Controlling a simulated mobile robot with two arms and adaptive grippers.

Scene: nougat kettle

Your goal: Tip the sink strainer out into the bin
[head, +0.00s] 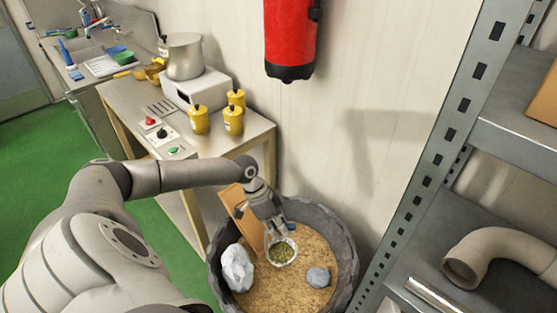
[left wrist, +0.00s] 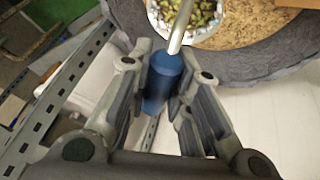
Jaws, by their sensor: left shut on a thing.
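My left gripper (head: 268,215) is over the bin and shut on the blue handle of the sink strainer (head: 282,253). In the left wrist view the blue handle (left wrist: 163,82) sits between the fingers of my left gripper (left wrist: 165,80), with a metal rod leading to the basket. The basket is pale-rimmed, holds greenish-brown bits and looks roughly upright. The bin (head: 343,235) is a wide, dark grey round tub with brown crumbly contents; its rim also shows in the left wrist view (left wrist: 265,66). The strainer is inside the bin's outline; its exact height cannot be told. My right gripper is not in view.
In the bin lie a white crumpled lump (head: 237,268), a grey-blue lump (head: 318,277) and a brown board (head: 240,212). A metal shelf post (head: 430,160) stands close right. A worktable (head: 245,135) with a pot (head: 184,57) and yellow containers (head: 199,120) stands behind left.

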